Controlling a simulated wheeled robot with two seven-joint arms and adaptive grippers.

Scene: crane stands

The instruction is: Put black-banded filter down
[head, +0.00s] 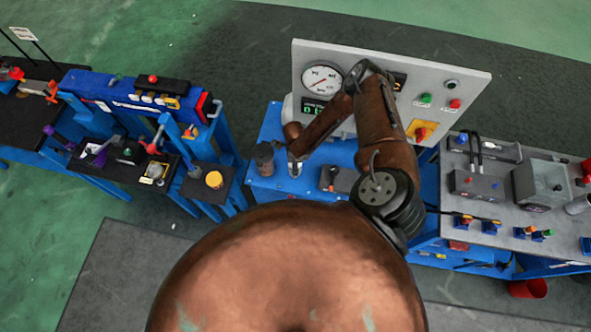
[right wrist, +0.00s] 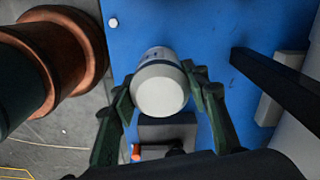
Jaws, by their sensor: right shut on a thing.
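A pale grey-white cylinder, apparently the filter (right wrist: 160,88), is between the fingers of my right gripper (right wrist: 157,78) in the right wrist view. Dark marks show on its far side; I cannot make out a full black band. The gripper is shut on it, over the blue bench top (right wrist: 215,35). In the head view my right arm folds down to the bench's left part, where a small pale piece of the filter (head: 294,169) shows below the wrist. I cannot tell whether it touches the bench. My left gripper is not in view.
A grey panel with a gauge (head: 322,80) stands behind the bench. A dark canister (head: 264,158) stands left of my right gripper, and a dark grey block (head: 346,181) lies to its right. A blue stand with tools (head: 130,95) is further left; a grey workbench (head: 555,225) is right.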

